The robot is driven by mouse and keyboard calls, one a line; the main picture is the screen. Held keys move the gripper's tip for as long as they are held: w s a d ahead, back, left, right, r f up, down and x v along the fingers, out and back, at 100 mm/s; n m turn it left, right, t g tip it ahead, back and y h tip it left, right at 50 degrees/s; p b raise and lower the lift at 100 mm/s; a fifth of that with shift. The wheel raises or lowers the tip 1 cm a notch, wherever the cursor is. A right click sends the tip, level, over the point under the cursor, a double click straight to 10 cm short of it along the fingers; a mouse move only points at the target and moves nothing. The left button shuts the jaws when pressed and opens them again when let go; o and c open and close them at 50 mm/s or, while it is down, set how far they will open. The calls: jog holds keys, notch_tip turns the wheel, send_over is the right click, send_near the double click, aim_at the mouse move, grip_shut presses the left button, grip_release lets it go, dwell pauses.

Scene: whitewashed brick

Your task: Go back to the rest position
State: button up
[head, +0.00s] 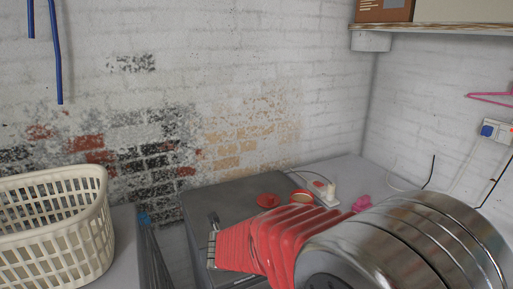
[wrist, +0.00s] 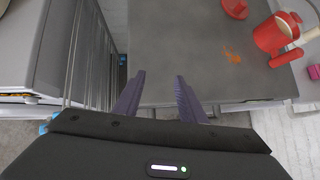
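In the wrist view my gripper (wrist: 160,76) has its two dark purple fingers spread apart with nothing between them. It is over the left part of a dark grey worktop (wrist: 175,35), and how high it is I cannot tell exactly. In the head view my red-sleeved arm with steel rings reaches in from the lower right. The small grey end of my arm (head: 212,242) shows beside the dark worktop (head: 215,200), with its fingers too small there to judge.
A cream basket (head: 55,225) stands left. A white plug block (head: 325,191) is behind; a shelf (head: 440,28) hangs upper right.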

jog(key=s+a+r+n+y, duration=0.4)
jog(key=r+n, duration=0.2)
jog(key=n, duration=0.7)
jog(key=s+d+r+n+g+y, duration=0.1)
jog(key=s+d+r+n+g, duration=0.15)
jog(key=s+n, duration=0.75)
jog(key=s+d+r+n+h, duration=0.2)
jog(key=s+d, duration=0.5)
jog(key=d, duration=0.6)
jog(key=s+d+r+n+h, duration=0.2)
jog(key=s+d+n+h, duration=0.2)
jog(key=d, duration=0.9)
jog(key=s+n, duration=0.2)
jog(key=n, duration=0.1)
jog(key=shift+s+d+n, duration=0.15)
jog(key=shift+s+n, duration=0.15)
jog(key=shift+s, duration=0.1)
